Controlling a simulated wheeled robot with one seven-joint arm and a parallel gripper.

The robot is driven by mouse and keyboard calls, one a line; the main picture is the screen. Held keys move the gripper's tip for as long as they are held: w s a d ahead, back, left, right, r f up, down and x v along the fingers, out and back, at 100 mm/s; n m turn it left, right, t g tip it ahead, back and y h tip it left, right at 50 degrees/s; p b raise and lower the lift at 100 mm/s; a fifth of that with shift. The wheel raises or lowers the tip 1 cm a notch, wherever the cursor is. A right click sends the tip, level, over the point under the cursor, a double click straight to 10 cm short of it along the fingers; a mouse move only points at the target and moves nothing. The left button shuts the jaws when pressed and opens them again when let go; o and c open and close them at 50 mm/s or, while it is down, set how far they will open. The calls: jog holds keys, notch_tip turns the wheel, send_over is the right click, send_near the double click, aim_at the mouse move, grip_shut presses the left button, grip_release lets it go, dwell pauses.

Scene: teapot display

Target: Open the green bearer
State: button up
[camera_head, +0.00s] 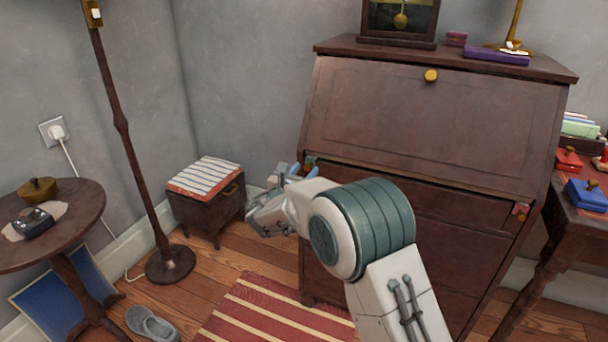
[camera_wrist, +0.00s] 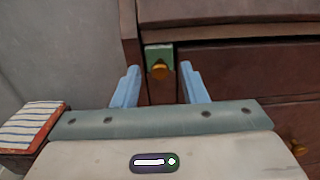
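In the head view the green bearer (camera_head: 310,160) shows only as a small patch behind my gripper. My gripper (camera_head: 292,172) has light blue fingers. In the wrist view my gripper (camera_wrist: 160,82) is open and empty, with the knob seen between the fingertips. The fingers seem short of the knob; contact is not visible. The bearer looks flush with the bureau front.
The bureau's closed lid (camera_head: 430,125) has a brass knob at its top. A red bearer (camera_head: 520,211) sits at the bureau's right side. A striped-top stool (camera_head: 207,190), a floor lamp (camera_head: 125,130) and a round table (camera_head: 60,235) stand left. A desk (camera_head: 580,225) stands right.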

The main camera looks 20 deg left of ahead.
jog(key=shift+c, duration=0.3)
grip_shut()
jog(key=s+a, duration=0.1)
jog(key=s, duration=1.8)
jog(key=shift+s+a+p, duration=0.2)
jog(key=shift+a+p, duration=0.05)
jog(key=shift+p, duration=0.05)
jog(key=shift+o, duration=0.3)
grip_release()
jog(key=s+a+p, duration=0.1)
jog(key=s+p, duration=0.2)
jog(key=s, duration=1)
jog(key=shift+s, duration=0.35)
